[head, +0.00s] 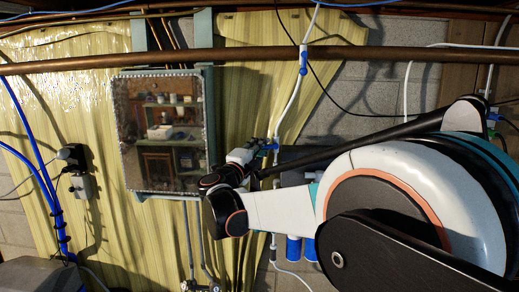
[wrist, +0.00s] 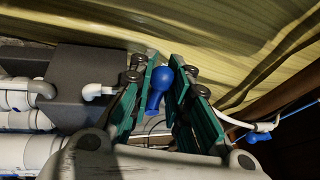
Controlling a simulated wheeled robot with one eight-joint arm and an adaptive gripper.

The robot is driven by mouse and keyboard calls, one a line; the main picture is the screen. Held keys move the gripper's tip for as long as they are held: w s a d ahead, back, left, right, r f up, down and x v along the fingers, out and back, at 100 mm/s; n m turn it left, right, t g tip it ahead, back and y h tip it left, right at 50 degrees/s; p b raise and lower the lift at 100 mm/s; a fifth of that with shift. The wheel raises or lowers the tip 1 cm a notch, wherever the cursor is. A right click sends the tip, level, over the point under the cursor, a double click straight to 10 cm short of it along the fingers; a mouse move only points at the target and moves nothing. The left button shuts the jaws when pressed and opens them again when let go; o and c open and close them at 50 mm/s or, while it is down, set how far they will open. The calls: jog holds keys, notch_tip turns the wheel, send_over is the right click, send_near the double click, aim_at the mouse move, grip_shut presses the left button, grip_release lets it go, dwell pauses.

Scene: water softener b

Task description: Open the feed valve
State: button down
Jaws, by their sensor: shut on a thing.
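A blue valve handle (wrist: 157,90) shows in the wrist view between the two green finger pads of my gripper (wrist: 166,66). The gripper is shut on it, and the fingers hide part of its sides. In the head view my gripper (head: 258,154) is at the white pipe beside the grey softener unit. A small blue piece (head: 272,147) shows by its tip there. My arm hides much of this spot, so the handle's exact angle is unclear.
A mirrored cabinet (head: 163,130) hangs left of my gripper. A copper pipe (head: 200,62) runs across above. Another blue fitting (head: 303,60) sits higher on the white pipe. Blue canisters (head: 300,249) are below my arm. Grey softener body (wrist: 85,75) stands left in the wrist view.

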jog(key=shift+f+n+t+b, duration=0.5)
jog(key=shift+f+n+b, duration=0.25)
jog(key=shift+n+b, duration=0.45)
jog(key=shift+d+f+n+t+y+b, duration=0.55)
jog(key=shift+n+y+b, duration=0.55)
jog(key=shift+n, duration=1.15)
jog(key=shift+d+f+n+t+y+b, duration=0.35)
jog(key=shift+n+t+y+b, duration=0.55)
jog(key=shift+n, duration=1.3)
jog(key=shift+d+f+n+t+y+b, duration=0.45)
jog(key=shift+n+y+b, duration=0.9)
jog(key=shift+n, duration=0.9)
jog(key=shift+a+f, duration=0.1)
jog(key=c, duration=1.7)
grip_release()
jog(key=shift+o, duration=0.2)
jog(key=shift+s, duration=0.1)
